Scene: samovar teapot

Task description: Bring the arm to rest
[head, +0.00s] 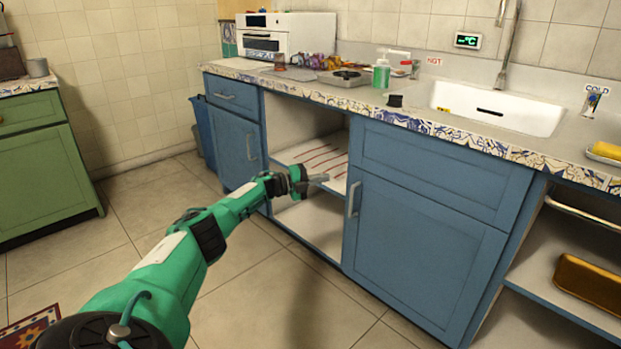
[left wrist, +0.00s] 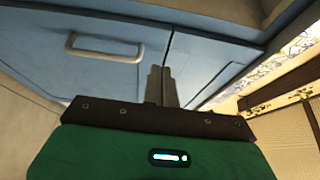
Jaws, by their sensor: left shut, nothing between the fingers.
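My left arm reaches in from the lower left of the head view. My left gripper (head: 318,178) is shut and empty. It is in front of the open section of the blue counter cabinet (head: 428,244), a little left of the right door's vertical handle (head: 352,199). In the left wrist view the closed fingers (left wrist: 161,86) point toward blue cabinet fronts (left wrist: 120,75) with a handle (left wrist: 104,48). The gap between the fingertips and the cabinet is hard to judge. My right gripper is in neither view.
The open section holds a striped shelf (head: 318,156). The countertop carries a white oven (head: 283,37), a hot plate (head: 346,78), a green bottle (head: 381,74) and a sink (head: 497,107). A green cabinet (head: 40,165) stands left. The tiled floor (head: 150,205) between is mostly free.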

